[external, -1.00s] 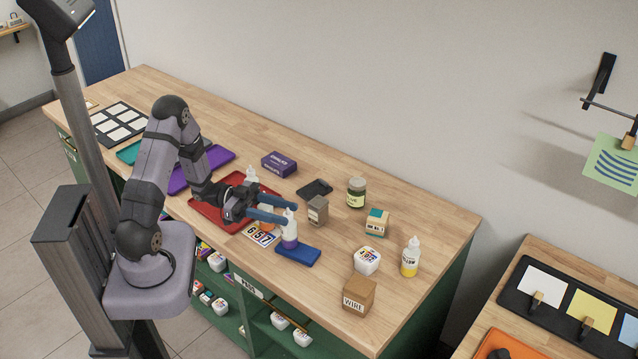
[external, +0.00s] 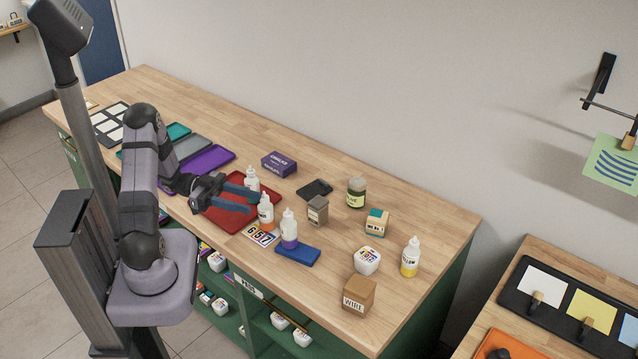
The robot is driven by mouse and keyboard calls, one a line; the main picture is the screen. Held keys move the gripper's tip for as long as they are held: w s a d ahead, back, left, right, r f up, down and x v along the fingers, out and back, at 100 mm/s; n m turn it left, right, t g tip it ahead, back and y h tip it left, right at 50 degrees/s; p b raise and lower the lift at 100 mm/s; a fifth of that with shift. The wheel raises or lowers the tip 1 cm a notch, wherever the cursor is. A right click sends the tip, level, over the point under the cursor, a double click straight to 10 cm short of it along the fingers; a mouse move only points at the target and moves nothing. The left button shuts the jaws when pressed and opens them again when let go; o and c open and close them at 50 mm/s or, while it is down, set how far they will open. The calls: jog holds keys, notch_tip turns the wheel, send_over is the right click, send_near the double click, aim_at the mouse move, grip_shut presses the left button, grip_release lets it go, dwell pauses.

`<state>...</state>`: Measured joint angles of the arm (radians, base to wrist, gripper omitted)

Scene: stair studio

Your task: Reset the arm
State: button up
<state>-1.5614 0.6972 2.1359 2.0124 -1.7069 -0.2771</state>
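My gripper (external: 254,202) hangs over the red tray (external: 226,222), its two blue fingers spread apart with nothing between them that I can make out. A white bottle with a purple band (external: 289,230) stands upright at the blue pad (external: 298,254), apart from the fingers. A white bottle with an orange band (external: 266,211) stands close to the fingertips at the tray's right side. Another white bottle (external: 252,178) stands behind the fingers. I cannot tell whether the fingers touch either of these two.
A purple box (external: 279,164) is behind.

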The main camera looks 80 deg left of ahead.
jog(key=shift+s+a, duration=0.2)
jog(key=shift+s, duration=0.25)
jog(key=w+d+r+m+h+p, duration=0.1)
jog(key=w+r+m+p, duration=0.2)
jog(key=w+r, duration=0.3)
jog(key=w+f+n+g+y, duration=0.2)
jog(key=w+y, duration=0.3)
jog(key=w, duration=0.4)
jog(key=w+f+n+g+y, duration=0.25)
jog(key=w+y, duration=0.35)
jog(key=w, duration=0.3)
jog(key=s+d+f+n+g+h, duration=0.1)
jog(key=s+d+g, duration=0.4)
jog(key=s+d, duration=0.6)
jog(key=s+d+f+n+g+p, duration=0.1)
jog(key=s+d+f+n+g, duration=0.2)
jog(key=s+d+g, duration=0.3)
jog(key=s+d+f, duration=0.1)
jog(key=s+d, duration=0.4)
jog(key=s, duration=0.2)
jog(key=shift+d+f+h, duration=0.2)
jog(key=shift+f+h, duration=0.2)
